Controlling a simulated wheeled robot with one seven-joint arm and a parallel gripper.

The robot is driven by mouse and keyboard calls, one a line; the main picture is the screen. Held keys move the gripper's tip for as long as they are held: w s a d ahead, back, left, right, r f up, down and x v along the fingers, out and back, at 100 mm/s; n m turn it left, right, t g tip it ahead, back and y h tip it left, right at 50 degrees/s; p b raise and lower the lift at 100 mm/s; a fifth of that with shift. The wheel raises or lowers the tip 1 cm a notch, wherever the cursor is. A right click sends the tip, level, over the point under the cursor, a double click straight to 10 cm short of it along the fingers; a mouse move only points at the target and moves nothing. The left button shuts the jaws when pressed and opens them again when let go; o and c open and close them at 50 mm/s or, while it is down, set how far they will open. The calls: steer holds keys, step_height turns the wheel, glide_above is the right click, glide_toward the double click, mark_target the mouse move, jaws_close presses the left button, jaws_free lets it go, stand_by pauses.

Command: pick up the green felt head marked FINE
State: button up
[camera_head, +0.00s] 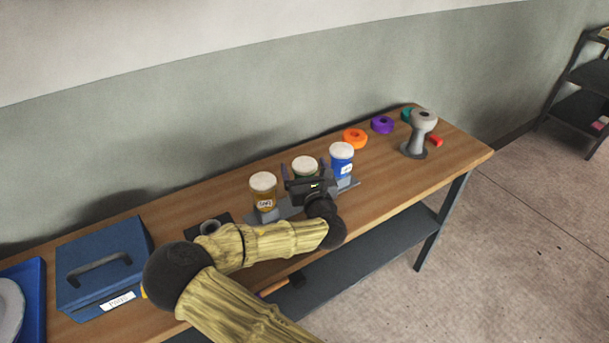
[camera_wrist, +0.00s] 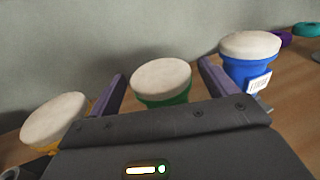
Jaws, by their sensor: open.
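The green felt head (camera_wrist: 162,85) has a pale felt top and a green body, and stands upright in the middle of the wrist view. In the head view the green felt head (camera_head: 305,166) is mostly hidden behind my gripper (camera_head: 309,174). In the wrist view the open fingers of my gripper (camera_wrist: 164,90) reach to either side of the green head, apart from it. The green head's label is not visible. A yellow head (camera_head: 263,190) stands to its left and a blue head (camera_head: 341,160) with a white label to its right.
The three heads stand at a grey rack (camera_head: 345,184) on the wooden bench (camera_head: 390,189). Orange (camera_head: 355,138) and purple (camera_head: 382,124) rings and a grey pedestal (camera_head: 418,138) are to the right. A blue case (camera_head: 105,262) is to the left. The wall is close behind.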

steer(key=shift+x, duration=1.45)
steer(key=shift+f, duration=0.1)
steer(key=c, duration=1.2)
steer(key=shift+c, duration=0.2)
step_height(320, 180, up, 10)
steer(key=shift+r+p, duration=0.1)
steer(key=shift+p, duration=0.3)
